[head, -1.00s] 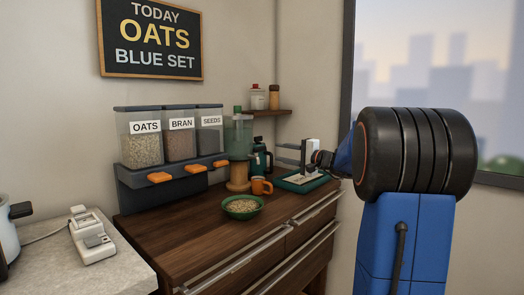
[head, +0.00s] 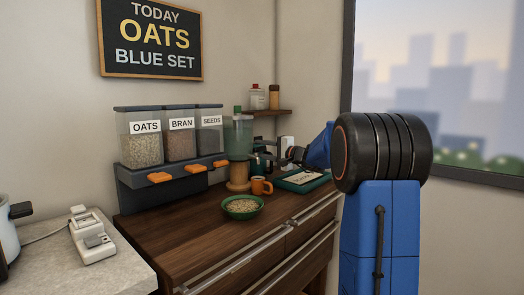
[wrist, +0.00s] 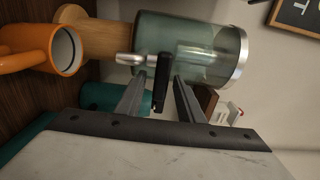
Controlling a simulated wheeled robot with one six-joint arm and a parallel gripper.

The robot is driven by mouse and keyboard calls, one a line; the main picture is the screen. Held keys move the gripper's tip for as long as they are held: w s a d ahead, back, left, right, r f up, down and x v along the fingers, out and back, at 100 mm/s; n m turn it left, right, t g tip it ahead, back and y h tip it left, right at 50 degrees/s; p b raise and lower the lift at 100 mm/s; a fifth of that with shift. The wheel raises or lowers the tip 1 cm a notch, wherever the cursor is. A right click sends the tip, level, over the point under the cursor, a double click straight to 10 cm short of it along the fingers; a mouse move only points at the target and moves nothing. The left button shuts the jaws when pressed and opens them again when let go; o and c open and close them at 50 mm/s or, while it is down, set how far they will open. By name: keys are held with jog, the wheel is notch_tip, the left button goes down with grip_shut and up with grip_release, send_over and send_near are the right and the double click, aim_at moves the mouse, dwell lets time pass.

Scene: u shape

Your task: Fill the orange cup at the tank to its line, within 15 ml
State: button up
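The orange cup (head: 261,186) stands upright on the wooden counter, in front of the tank's wooden stand. The tank (head: 238,140) is a greenish clear cylinder, also in the wrist view (wrist: 195,45). My gripper (wrist: 158,88) is open at the tank's front, its fingers on either side of the black tap lever (wrist: 162,86). I cannot tell whether they touch it. In the head view it is partly hidden.
A green bowl of oats (head: 243,207) stands left of the cup. A green tray (head: 304,181) with a card lies on the right. Oats, bran and seeds dispensers (head: 170,145) stand left of the tank. A teal container (wrist: 100,97) is close by my fingers.

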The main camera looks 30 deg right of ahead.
jog(key=shift+c, duration=0.6)
grip_shut()
jog(key=shift+s+a+m+t+h, duration=0.15)
jog(key=shift+m+h, duration=0.3)
jog(key=shift+h, duration=0.25)
jog(key=shift+s+d+m+t+h, duration=0.15)
jog(key=shift+m+h, duration=0.3)
jog(key=shift+h, duration=0.25)
jog(key=shift+s+d+m+h, duration=0.15)
jog(key=shift+m+h, duration=0.45)
jog(key=shift+h, duration=0.3)
jog(key=shift+o, duration=0.6)
grip_release()
jog(key=shift+s, duration=0.1)
